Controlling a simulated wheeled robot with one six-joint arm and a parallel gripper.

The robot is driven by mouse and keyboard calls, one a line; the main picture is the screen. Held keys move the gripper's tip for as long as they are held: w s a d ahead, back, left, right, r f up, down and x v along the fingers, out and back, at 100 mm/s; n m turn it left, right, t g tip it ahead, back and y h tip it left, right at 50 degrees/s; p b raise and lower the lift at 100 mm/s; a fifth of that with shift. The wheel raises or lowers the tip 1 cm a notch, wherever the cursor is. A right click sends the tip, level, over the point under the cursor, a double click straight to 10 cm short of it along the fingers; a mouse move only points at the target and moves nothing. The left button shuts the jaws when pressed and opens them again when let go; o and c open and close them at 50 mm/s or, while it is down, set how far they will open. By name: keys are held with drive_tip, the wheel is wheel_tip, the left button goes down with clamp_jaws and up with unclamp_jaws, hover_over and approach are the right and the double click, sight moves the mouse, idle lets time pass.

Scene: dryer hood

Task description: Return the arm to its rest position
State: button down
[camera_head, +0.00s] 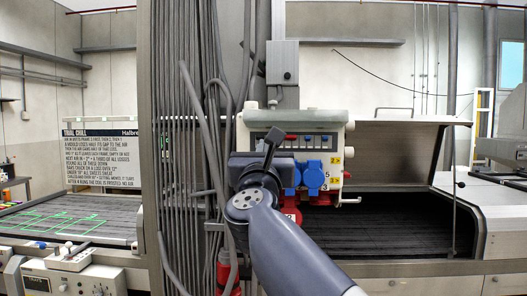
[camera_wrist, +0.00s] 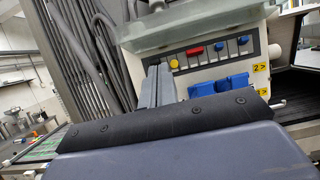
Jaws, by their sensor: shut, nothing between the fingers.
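My arm reaches up from the bottom of the head view, with a dark blue-grey link and a round joint. My gripper (camera_head: 272,143) is at its upper end, in front of a white socket box (camera_head: 335,133). In the wrist view my gripper (camera_wrist: 158,72) shows as two grey fingers side by side, shut and empty. They point toward the front of the socket box (camera_wrist: 222,85). I cannot tell whether they touch it.
Blue sockets (camera_head: 313,176) and red plugs (camera_head: 290,211) sit low on the box. Thick grey cables (camera_head: 185,110) hang to its left. An open dryer hood (camera_head: 400,148) stands over a dark bed at right. A text sign (camera_head: 102,155) stands at left.

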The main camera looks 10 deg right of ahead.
drive_tip(key=s+a, duration=0.2)
drive_tip(key=s, duration=0.6)
drive_tip(key=shift+s+a+r+b, duration=0.2)
drive_tip(key=shift+s+a+b, duration=0.05)
drive_tip(key=shift+b, duration=0.2)
drive_tip(key=p+x, duration=0.6)
drive_tip(key=x, duration=0.5)
drive_tip(key=shift+w, duration=0.3)
drive_tip(key=shift+d, duration=0.15)
drive_tip(key=shift+f, duration=0.15)
